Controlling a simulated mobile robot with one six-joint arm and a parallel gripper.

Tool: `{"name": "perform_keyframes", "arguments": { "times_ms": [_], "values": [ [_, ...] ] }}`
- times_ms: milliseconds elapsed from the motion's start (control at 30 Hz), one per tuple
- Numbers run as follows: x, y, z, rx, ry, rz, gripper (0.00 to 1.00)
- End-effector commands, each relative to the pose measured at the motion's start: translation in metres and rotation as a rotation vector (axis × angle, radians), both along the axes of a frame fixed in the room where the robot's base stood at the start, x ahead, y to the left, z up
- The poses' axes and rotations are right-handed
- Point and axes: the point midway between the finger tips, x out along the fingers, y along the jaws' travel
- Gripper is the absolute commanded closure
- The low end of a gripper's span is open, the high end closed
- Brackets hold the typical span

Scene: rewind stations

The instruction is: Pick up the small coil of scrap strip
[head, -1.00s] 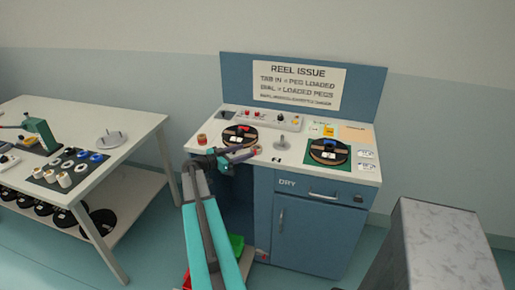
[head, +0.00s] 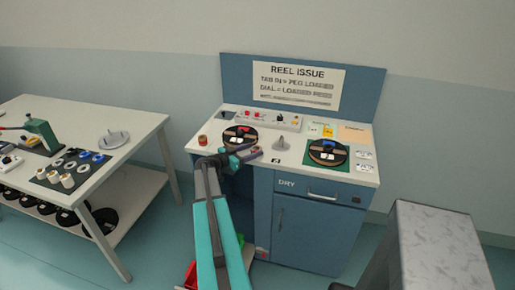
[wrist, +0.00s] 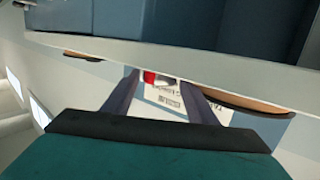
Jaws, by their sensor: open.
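My gripper (head: 250,152) is over the front left edge of the blue station's white top, in front of the left black reel (head: 240,135). Its two fingers are apart in the wrist view (wrist: 163,88), with no object clearly held. A small red thing (wrist: 150,77) shows between the fingertips there; I cannot tell what it is. A small round reddish, banded piece (head: 203,140) stands on the top's left corner, left of my gripper. It may be the scrap coil, but it is too small to be sure.
A second black reel (head: 328,152) lies on a green mat at the right. A grey peg (head: 281,144) stands between the reels, with a control box (head: 270,119) behind. A white table (head: 118,125) is at left. A grey block (head: 440,240) stands at front right.

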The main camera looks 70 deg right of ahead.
Motion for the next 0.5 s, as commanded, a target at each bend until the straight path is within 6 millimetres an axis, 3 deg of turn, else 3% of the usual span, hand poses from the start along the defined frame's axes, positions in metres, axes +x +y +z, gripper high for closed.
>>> {"name": "perform_keyframes", "arguments": {
  "times_ms": [500],
  "values": [
    [-0.0002,0.0002,-0.0003,0.0,0.0,-0.001,0.49]
  ]
}}
